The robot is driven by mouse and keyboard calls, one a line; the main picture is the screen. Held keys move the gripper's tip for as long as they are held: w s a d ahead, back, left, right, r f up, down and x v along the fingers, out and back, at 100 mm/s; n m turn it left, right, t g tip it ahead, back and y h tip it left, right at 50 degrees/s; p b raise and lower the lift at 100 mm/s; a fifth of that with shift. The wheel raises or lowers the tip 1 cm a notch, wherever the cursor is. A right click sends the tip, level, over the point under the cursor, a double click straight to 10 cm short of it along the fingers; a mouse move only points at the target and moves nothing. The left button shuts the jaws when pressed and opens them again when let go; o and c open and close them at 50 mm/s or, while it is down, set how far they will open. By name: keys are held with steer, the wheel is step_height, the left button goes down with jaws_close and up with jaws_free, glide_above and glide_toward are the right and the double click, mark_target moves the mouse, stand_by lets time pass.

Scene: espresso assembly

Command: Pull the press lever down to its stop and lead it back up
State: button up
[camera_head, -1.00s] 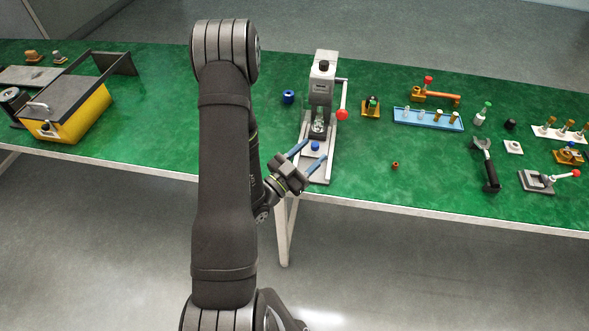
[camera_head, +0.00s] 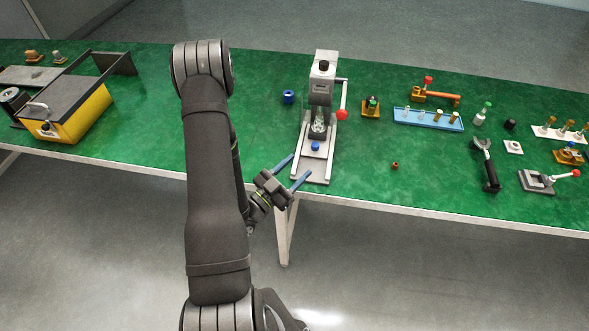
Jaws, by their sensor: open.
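The press (camera_head: 322,88) stands upright near the middle of the green table, a light grey column on a long base (camera_head: 311,168). Its lever (camera_head: 342,98) hangs on the right side of the column, with a red knob (camera_head: 342,115) at its lower end. A small blue part (camera_head: 315,146) sits on the press base. My gripper (camera_head: 291,167) is open, its two blue fingers spread apart and empty. It is at the front left of the press base, near the table's front edge, well apart from the lever.
A blue ring (camera_head: 288,97) lies left of the press. An orange fixture (camera_head: 371,107) stands close to the right of the knob. A blue tray (camera_head: 428,119) and a black-handled tool (camera_head: 487,165) are farther right. A small brown piece (camera_head: 395,166) lies on otherwise clear table.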

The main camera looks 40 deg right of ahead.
stand_by(0.3)
steer(key=v, duration=1.7)
steer(key=shift+a, duration=0.2)
stand_by(0.5)
steer(key=x, duration=1.4)
stand_by(0.6)
steer(key=shift+v, duration=7.05)
steer(key=x, duration=1.7)
steer(key=shift+d, duration=0.3)
